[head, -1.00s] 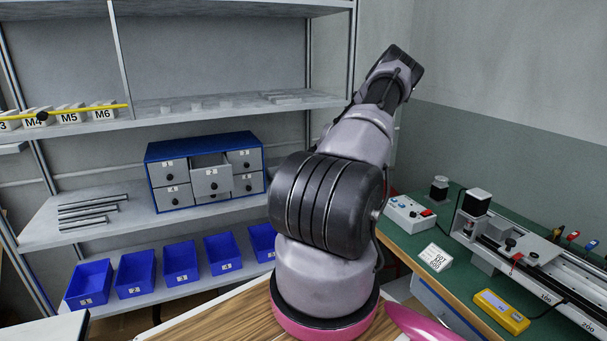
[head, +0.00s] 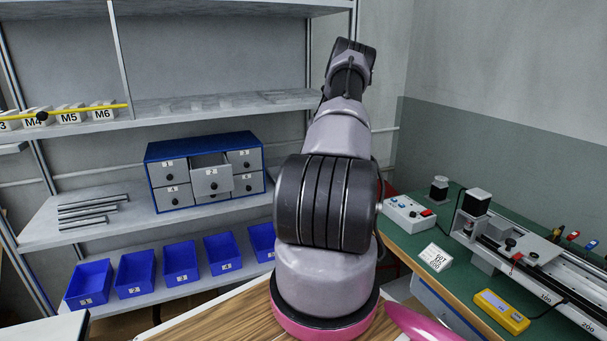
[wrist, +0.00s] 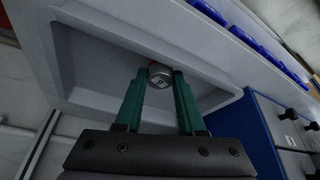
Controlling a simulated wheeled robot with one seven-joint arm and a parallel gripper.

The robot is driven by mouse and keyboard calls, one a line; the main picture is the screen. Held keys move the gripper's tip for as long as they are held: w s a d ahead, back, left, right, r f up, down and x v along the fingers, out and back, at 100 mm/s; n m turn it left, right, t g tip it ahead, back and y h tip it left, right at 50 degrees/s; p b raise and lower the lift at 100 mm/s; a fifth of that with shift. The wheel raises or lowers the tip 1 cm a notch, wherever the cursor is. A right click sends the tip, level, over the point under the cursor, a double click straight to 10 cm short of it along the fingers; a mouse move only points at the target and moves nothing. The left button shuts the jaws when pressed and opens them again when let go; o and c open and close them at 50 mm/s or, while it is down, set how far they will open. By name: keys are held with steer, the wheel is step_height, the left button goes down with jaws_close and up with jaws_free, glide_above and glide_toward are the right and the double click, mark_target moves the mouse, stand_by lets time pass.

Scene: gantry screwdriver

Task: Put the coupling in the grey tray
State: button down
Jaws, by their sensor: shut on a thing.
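My gripper (wrist: 160,78) is shut on the coupling (wrist: 160,73), a small round silvery piece with a reddish edge, held between the tips of the green fingers. A wide grey tray (wrist: 85,65) with a raised rim lies behind the fingers in the wrist view. The coupling shows against the tray, near its far wall. How high it is above the tray floor is hard to tell. In the head view the gripper, coupling and tray are hidden behind my arm.
The blue drawer cabinet (head: 205,141), with one drawer pulled out, stands beside the tray; it also shows in the wrist view (wrist: 262,125). Blue bins (head: 181,262) line the shelf below. A green workbench (head: 455,285) with instruments is at the right.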

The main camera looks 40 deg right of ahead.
steer(key=c, duration=0.8)
jaws_free()
